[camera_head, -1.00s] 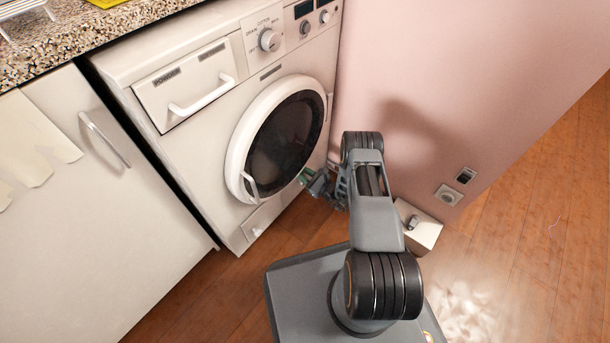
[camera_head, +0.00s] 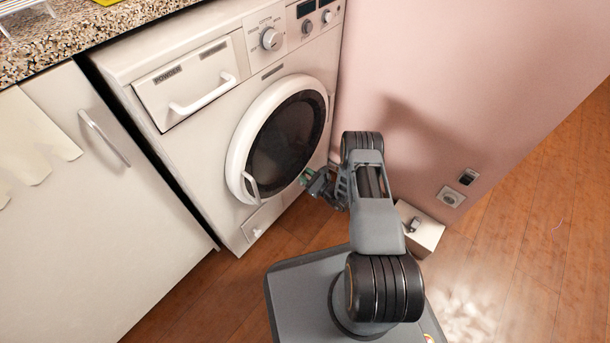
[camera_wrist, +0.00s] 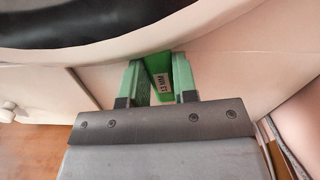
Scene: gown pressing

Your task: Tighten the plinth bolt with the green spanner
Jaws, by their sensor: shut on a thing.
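My gripper (camera_head: 316,182) hangs in front of the washing machine door. It is shut on the green spanner (camera_wrist: 160,84), which shows between the two fingers in the wrist view with a pale printed label on it. Only a small green part shows in the head view; the spanner's far end is hidden. A low white block (camera_head: 425,237) stands on the floor by the pink wall, to the right of my arm. A small grey bolt-like piece (camera_head: 415,224) sits on its top, apart from the gripper; it looks like the plinth bolt. My arm partly covers the block.
The washing machine (camera_head: 185,135) stands close to the gripper, its round door (camera_head: 280,140) shut. A white cupboard (camera_head: 85,220) is at the left under the speckled worktop (camera_head: 95,35). The wooden floor (camera_head: 530,240) is clear at the right.

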